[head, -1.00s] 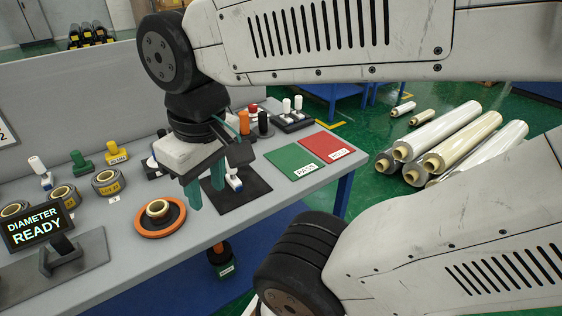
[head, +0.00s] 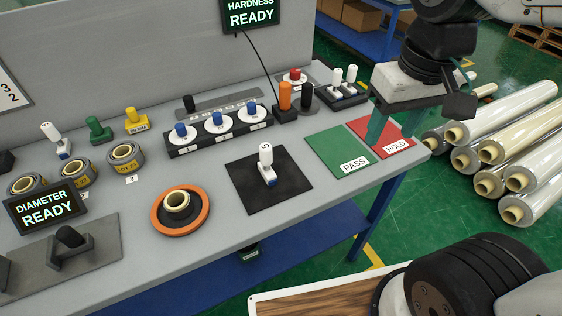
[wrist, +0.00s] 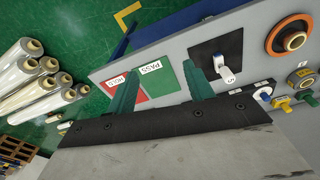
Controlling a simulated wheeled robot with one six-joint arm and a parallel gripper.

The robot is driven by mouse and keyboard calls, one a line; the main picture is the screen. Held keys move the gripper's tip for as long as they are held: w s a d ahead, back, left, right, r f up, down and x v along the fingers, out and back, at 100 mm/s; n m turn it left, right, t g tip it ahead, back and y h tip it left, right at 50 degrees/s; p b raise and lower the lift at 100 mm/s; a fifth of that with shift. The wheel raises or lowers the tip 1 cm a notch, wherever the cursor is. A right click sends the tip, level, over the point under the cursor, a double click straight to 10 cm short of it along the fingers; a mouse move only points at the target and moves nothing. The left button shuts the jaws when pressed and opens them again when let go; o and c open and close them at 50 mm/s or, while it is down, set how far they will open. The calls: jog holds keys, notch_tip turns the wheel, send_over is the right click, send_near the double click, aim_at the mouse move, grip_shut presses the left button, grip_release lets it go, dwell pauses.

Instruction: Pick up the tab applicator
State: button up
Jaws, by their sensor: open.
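My gripper (head: 391,130) is open and empty, its two teal fingers pointing down in front of the red HOLD pad at the table's right end. In the wrist view my gripper (wrist: 165,72) spreads toward the table. No label names the tab applicator. A white-handled tool with a blue-and-white body (head: 267,168) stands on a black mat (head: 245,196), left of my gripper and apart from it; the tool also shows in the wrist view (wrist: 225,68). A similar white-handled tool (head: 55,140) stands at the far left, beside a green tool (head: 99,130) and a yellow tool (head: 136,120).
A green PASS pad (head: 338,152) lies left of the red HOLD pad (head: 368,132). An orange disc with a roll (head: 180,210), a dial rack (head: 217,128) and an orange-handled tool (head: 285,100) stand on the table. Large wrapped rolls (head: 520,140) lie on the floor at right.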

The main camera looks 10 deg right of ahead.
jog(key=w+a+f+n, duration=0.2)
jog(key=w+a+f, duration=0.2)
jog(key=w+a, duration=0.45)
jog(key=n+g, duration=0.1)
jog(key=n, duration=0.1)
send_over(265, 146)
jog(key=d, duration=0.1)
notch_tip(265, 146, down, 6)
jog(key=shift+s+r, duration=0.1)
jog(key=shift+r, duration=0.1)
jog(key=shift+w+a+f, duration=0.2)
jog(key=shift+a+f, duration=0.4)
jog(key=shift+f, duration=0.2)
notch_tip(265, 146, down, 7)
jog(key=shift+s+d+f, duration=0.1)
jog(key=shift+d, duration=0.05)
grip_shut()
jog(key=shift+r, duration=0.2)
